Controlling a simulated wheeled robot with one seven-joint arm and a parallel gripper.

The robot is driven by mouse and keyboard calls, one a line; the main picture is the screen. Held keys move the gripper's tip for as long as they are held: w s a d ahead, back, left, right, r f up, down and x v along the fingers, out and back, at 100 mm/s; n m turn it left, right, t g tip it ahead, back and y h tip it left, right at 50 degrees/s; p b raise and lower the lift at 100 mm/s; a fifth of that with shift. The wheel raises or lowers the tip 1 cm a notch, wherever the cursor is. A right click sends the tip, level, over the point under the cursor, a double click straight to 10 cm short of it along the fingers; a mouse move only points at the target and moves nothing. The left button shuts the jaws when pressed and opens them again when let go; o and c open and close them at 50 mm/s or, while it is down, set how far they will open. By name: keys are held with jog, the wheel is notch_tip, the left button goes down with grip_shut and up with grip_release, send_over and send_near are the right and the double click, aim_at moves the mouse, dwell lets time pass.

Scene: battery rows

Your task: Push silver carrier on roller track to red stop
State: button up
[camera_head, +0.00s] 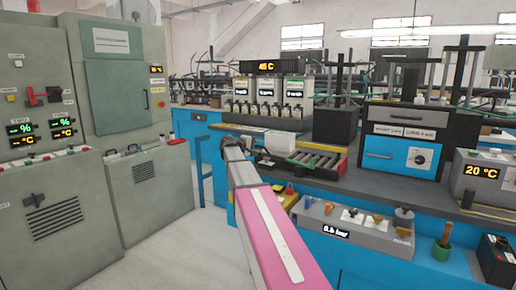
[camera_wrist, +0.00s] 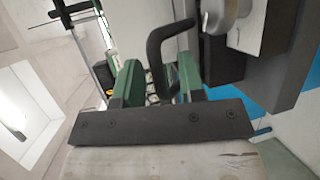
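In the wrist view, my gripper (camera_wrist: 159,62) has two green fingers standing apart. A black loop handle (camera_wrist: 155,48) shows between them, closer to the right finger; contact is unclear. The silver carrier is not clearly identifiable.
A grey panel (camera_head: 362,226) with knobs stands in front of the track. A blue-fronted unit (camera_head: 398,157) and a black box (camera_head: 337,124) stand behind and right. Bottles (camera_head: 268,109) line the back. Tall green-grey cabinets (camera_head: 125,100) stand left, with clear floor (camera_head: 205,235) between.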

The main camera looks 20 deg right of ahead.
grip_shut()
jog(key=shift+d, duration=0.1)
jog(key=s+d, duration=0.5)
jog(key=s, duration=0.1)
jog(key=s+d, duration=0.5)
jog(key=s, duration=0.1)
jog(key=s+d, duration=0.5)
jog(key=s, duration=0.2)
jog(key=shift+s+r, duration=0.1)
grip_release()
jog(key=shift+d, duration=0.1)
jog(key=shift+s, duration=0.1)
